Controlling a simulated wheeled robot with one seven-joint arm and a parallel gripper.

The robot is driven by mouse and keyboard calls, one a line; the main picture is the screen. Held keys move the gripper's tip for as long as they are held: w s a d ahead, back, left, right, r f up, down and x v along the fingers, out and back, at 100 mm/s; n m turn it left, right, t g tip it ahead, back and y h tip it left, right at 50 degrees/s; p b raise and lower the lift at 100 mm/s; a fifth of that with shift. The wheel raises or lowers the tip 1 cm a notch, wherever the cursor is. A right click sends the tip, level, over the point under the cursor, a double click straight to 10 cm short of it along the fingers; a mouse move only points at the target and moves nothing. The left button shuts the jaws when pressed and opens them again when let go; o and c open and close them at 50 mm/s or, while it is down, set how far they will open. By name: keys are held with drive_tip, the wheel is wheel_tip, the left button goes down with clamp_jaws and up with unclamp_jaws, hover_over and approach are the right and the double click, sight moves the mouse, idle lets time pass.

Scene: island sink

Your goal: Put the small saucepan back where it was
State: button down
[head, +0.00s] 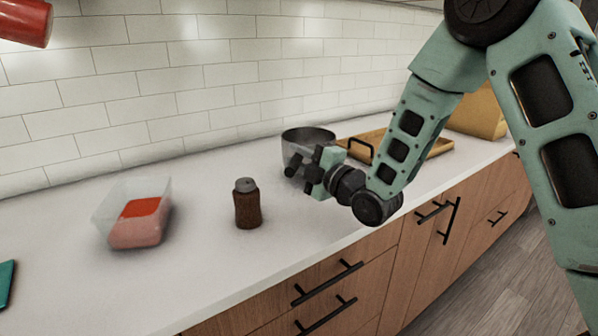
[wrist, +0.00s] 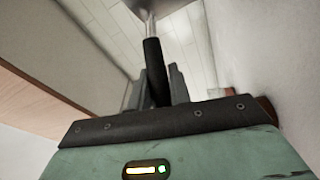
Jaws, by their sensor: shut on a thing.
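The small saucepan (head: 306,138) is a grey metal pan in the head view, at the back of the counter near the tiled wall. My gripper (head: 297,163) is in front of it. In the wrist view my gripper (wrist: 157,88) is shut on the saucepan's black handle (wrist: 154,62), which runs away from the fingers toward the metal pan (wrist: 165,7) at the top edge. The arm partly hides the pan's lower part, so I cannot tell whether it rests on the counter or is just above it.
A wooden tray (head: 432,148) with a black handle lies right behind my wrist. A brown shaker with a grey lid (head: 247,205) and a clear container with red contents (head: 138,222) stand left. The white counter (head: 205,262) is clear in front of them.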

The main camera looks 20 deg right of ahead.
drive_tip(key=shift+f, duration=1.9)
drive_tip(key=c, duration=1.3)
unclamp_jaws()
